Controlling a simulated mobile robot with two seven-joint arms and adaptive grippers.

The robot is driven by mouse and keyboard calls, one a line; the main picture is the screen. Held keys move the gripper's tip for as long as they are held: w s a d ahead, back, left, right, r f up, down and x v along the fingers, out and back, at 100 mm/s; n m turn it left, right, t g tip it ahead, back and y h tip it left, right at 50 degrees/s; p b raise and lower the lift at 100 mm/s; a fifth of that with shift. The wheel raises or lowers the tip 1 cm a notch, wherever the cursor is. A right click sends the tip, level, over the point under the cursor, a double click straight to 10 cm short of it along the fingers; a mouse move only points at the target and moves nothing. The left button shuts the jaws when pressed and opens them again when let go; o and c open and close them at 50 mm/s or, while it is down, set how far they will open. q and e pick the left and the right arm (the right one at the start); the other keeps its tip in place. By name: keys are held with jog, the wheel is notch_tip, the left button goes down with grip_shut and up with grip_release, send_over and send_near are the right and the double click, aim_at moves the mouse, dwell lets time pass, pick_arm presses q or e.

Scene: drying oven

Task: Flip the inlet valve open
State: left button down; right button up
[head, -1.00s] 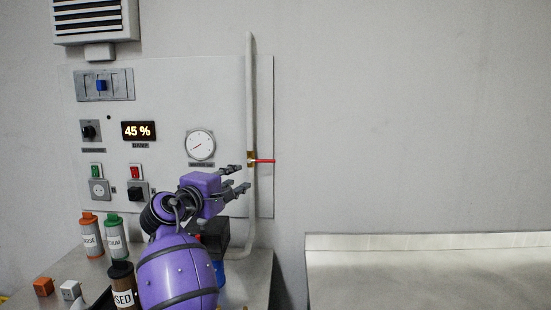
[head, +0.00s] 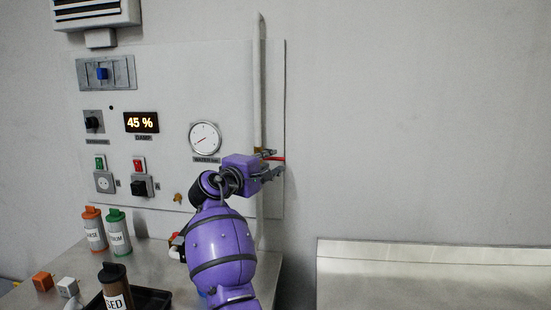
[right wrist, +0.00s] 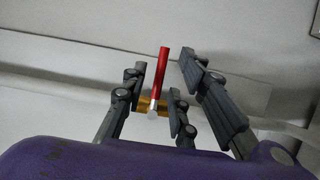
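The inlet valve has a red lever (head: 277,158) that sticks out to the right from a brass body on the pale vertical pipe (head: 260,90). In the right wrist view, the red lever (right wrist: 160,72) stands between my fingers, with the brass body (right wrist: 143,103) and a whitish pivot at its base. My right gripper (head: 277,162) is open around the lever, and it also shows in the right wrist view (right wrist: 161,68). Gaps show on both sides of the lever there. The brass body is partly hidden by the gripper in the head view. My left gripper is out of view.
The wall panel carries a round gauge (head: 205,138), a 45 % display (head: 141,122) and several switches. The wall right of the pipe is bare.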

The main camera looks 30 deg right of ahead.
aim_at(274, 159)
jog(key=shift+x, duration=1.65)
jog(key=shift+c, duration=0.6)
grip_shut()
